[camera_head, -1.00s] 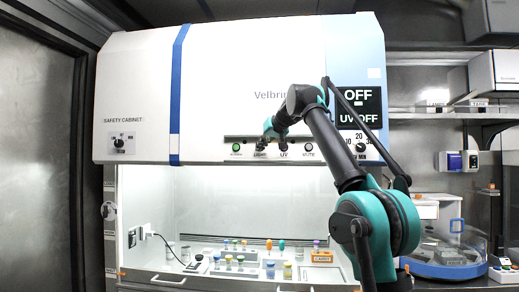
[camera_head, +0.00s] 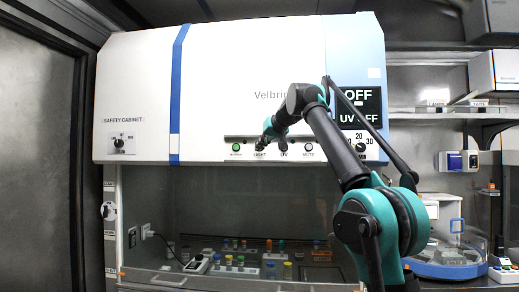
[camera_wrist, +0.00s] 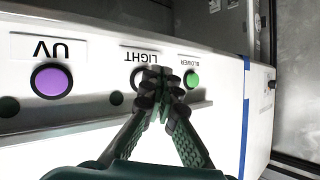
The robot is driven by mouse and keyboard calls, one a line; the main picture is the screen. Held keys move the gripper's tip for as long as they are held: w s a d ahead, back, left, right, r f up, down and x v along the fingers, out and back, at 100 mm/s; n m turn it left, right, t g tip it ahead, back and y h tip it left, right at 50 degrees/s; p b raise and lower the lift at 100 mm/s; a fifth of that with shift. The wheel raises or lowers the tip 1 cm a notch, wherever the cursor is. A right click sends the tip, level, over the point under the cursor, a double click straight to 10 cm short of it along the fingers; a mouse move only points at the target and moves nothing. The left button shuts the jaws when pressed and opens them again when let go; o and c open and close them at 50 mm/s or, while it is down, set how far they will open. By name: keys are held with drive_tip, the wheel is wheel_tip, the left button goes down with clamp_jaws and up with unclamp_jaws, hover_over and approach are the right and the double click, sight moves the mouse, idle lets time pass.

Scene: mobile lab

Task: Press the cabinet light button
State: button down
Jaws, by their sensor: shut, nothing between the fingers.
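The safety cabinet (camera_head: 230,80) fills the middle of the head view, with a button strip along its lower front edge. My gripper (camera_head: 263,146) is at the strip, above the LIGHT label. In the wrist view my gripper (camera_wrist: 157,76) is shut and empty, its fingertips right at the LIGHT label (camera_wrist: 141,55). The fingertips hide the light button, so I cannot tell whether they touch it. The green blower button (camera_wrist: 191,79) is on one side and the purple UV button (camera_wrist: 51,81) on the other. The cabinet's inside (camera_head: 250,200) is dark.
A display (camera_head: 359,107) reads OFF and UV OFF. Several small vials stand on the cabinet's work surface behind the glass. A blue strap (camera_head: 177,100) runs down the cabinet front. A bench with equipment (camera_head: 450,255) stands at the right.

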drive_tip(key=shift+s, duration=0.25)
drive_tip(key=shift+s+a, duration=0.1)
drive_tip(key=shift+s, duration=2.35)
drive_tip(key=s+d+f+m+g+h, duration=0.15)
drive_tip(key=d+f, duration=0.35)
drive_tip(key=f, duration=0.7)
drive_tip(key=s+d+f+h, duration=0.1)
drive_tip(key=s+d+f, duration=0.3)
drive_tip(key=f, duration=0.7)
drive_tip(key=s+d+f+m+g+h, duration=0.1)
drive_tip(key=d+f, duration=0.5)
drive_tip(key=f, duration=0.6)
drive_tip(key=s+d+f+g+h, duration=0.1)
drive_tip(key=s+d+f, duration=0.3)
drive_tip(key=s+f, duration=0.5)
drive_tip(key=s+d+f+m+g+h, duration=0.1)
drive_tip(key=s+d+f, duration=0.4)
drive_tip(key=s+f, duration=0.5)
drive_tip(key=s+d+f+m+g+h, duration=0.1)
drive_tip(key=s+d+f, duration=0.3)
drive_tip(key=s+f, duration=0.6)
wheel_tip(320, 180, down, 4)
drive_tip(key=shift+s+d+r+h, duration=0.2)
drive_tip(key=shift+s+d+h, duration=0.05)
drive_tip(key=shift+d+h, duration=0.1)
